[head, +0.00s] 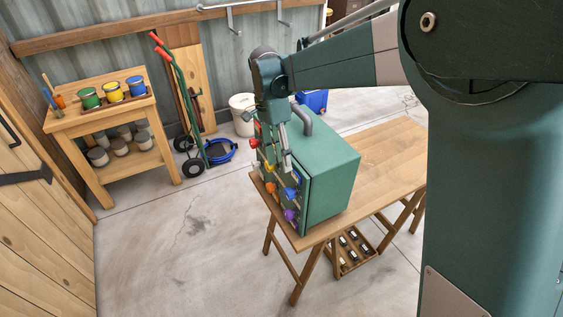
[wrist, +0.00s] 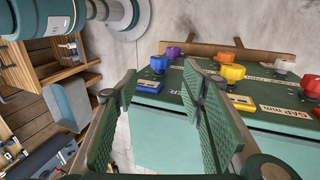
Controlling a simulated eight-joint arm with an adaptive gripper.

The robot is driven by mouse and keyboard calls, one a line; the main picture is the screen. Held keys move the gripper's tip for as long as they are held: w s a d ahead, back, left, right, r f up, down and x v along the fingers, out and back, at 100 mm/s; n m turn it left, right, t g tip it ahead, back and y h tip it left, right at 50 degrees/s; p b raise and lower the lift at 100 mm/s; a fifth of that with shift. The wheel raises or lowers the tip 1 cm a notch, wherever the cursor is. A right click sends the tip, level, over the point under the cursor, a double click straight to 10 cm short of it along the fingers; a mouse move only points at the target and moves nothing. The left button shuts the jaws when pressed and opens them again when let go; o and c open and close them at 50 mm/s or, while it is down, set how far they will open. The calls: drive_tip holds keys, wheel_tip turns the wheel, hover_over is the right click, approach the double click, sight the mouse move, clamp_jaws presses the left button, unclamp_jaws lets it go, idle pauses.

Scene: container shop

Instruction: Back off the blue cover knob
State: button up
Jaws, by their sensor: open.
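The blue cover knob (head: 290,193) sits low on the knobbed face of a green box (head: 334,178), above a purple knob. In the wrist view the blue knob (wrist: 159,64) shows beyond my fingertips, in the gap between them, with a blue tag on the panel near it. My gripper (wrist: 157,85) is open and empty, with its two green ridged fingers spread apart. In the head view my gripper (head: 273,160) hangs by the knobbed face, higher than the blue knob. The fingers appear apart from the knob.
Purple (wrist: 173,52), orange (wrist: 197,50), yellow (wrist: 232,72) and white (wrist: 284,65) knobs stand close by on the panel. The box rests on a wooden table (head: 384,165). A side table (head: 110,112) with paint cans and a green hand truck (head: 178,85) stand behind.

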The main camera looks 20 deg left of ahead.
sight(287, 191)
drive_tip(key=shift+d+f, duration=0.1)
drive_tip(key=s+d+f+t+y+p, duration=0.1)
drive_tip(key=s+p, duration=0.1)
drive_tip(key=s+d+f+t+y+p, duration=0.1)
drive_tip(key=d+f+t+y+p, duration=0.1)
drive_tip(key=p, duration=0.1)
drive_tip(key=shift+s+d, duration=0.1)
drive_tip(key=shift+s, duration=0.25)
drive_tip(key=shift+f, duration=0.15)
idle(0.5)
drive_tip(key=shift+w+a+f, duration=0.1)
drive_tip(key=shift+f, duration=1.8)
drive_tip(key=shift+w+a+f, duration=0.1)
drive_tip(key=shift+f, duration=1.75)
drive_tip(key=c, duration=0.9)
